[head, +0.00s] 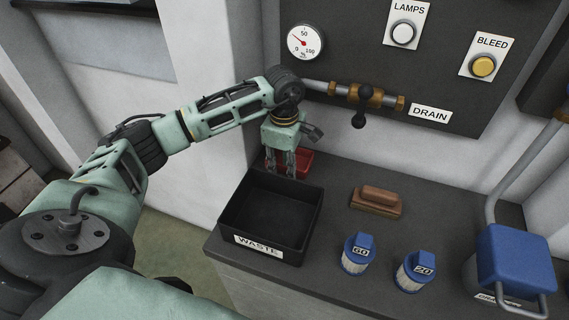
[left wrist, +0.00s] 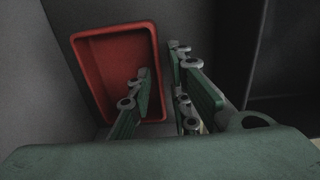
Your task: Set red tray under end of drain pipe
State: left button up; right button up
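The red tray (head: 304,162) sits on the dark counter against the wall, behind the black waste bin, partly hidden by my left gripper (head: 281,166). In the left wrist view the red tray (left wrist: 107,62) is an empty, shallow rectangle with a raised rim. My left gripper (left wrist: 172,92) points down with its fingers apart. One finger is over the tray's inside and the other is outside its right rim; contact cannot be told. The drain pipe (head: 318,87) runs along the panel with a brass valve; its left end is hidden behind my wrist. My right gripper is not in view.
The black waste bin (head: 233,226) stands close in front of the tray. The counter between bin and block is clear.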

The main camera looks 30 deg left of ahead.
pick_arm(q)
jog(key=shift+r, duration=0.1)
jog(key=shift+r, duration=0.2)
notch_tip(320, 180, up, 12)
jog(key=b, duration=0.1)
jog(key=shift+f, duration=0.15)
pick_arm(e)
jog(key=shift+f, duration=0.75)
pick_arm(q)
jog(key=shift+s, duration=0.1)
dwell(0.7)
